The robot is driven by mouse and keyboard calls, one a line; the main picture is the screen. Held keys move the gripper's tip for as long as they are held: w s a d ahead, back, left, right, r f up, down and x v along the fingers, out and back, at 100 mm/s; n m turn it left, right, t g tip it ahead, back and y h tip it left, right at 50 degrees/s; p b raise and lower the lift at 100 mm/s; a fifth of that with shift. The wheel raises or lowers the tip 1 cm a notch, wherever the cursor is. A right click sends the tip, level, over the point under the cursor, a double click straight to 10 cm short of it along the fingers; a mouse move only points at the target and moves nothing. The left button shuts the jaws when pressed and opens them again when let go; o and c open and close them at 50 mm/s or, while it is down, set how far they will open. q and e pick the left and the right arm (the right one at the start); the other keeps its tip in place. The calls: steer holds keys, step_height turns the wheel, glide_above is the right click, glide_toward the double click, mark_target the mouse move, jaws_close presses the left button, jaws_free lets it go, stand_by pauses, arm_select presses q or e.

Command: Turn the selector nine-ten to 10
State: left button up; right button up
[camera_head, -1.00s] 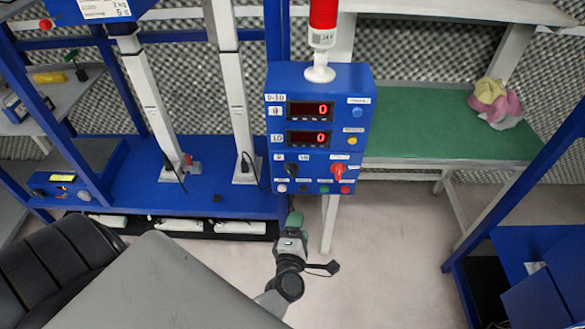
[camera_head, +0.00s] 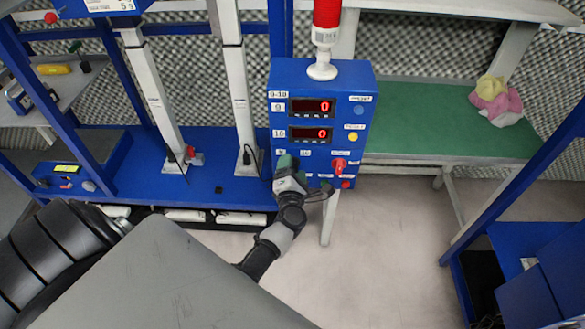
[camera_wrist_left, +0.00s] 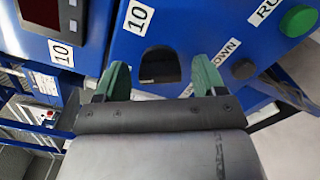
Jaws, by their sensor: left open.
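The blue control box (camera_head: 364,110) stands at the centre of the head view, with two red displays both reading 0. My left gripper (camera_head: 287,163) is at its lower left, over the spot of the black selector, and hides it there. In the left wrist view the black selector knob (camera_wrist_left: 160,65) shows below a "10" label (camera_wrist_left: 138,17). My left gripper's green fingers are open on either side of the knob, with blue panel showing between them and it. I cannot tell whether they reach over it. The knob's pointing direction is unclear.
A red knob (camera_head: 339,165) is on the same panel, right of the gripper. In the left wrist view a green button (camera_wrist_left: 298,20) and a black button (camera_wrist_left: 243,68) lie to the right. A green table (camera_head: 430,120) stands right of the box.

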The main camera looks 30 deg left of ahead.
arm_select(q)
steer(key=c, duration=0.9)
steer(key=shift+m, duration=0.3)
steer(key=shift+m+p, duration=2.8)
steer(key=shift+m, duration=3.1)
steer(key=shift+f, duration=0.1)
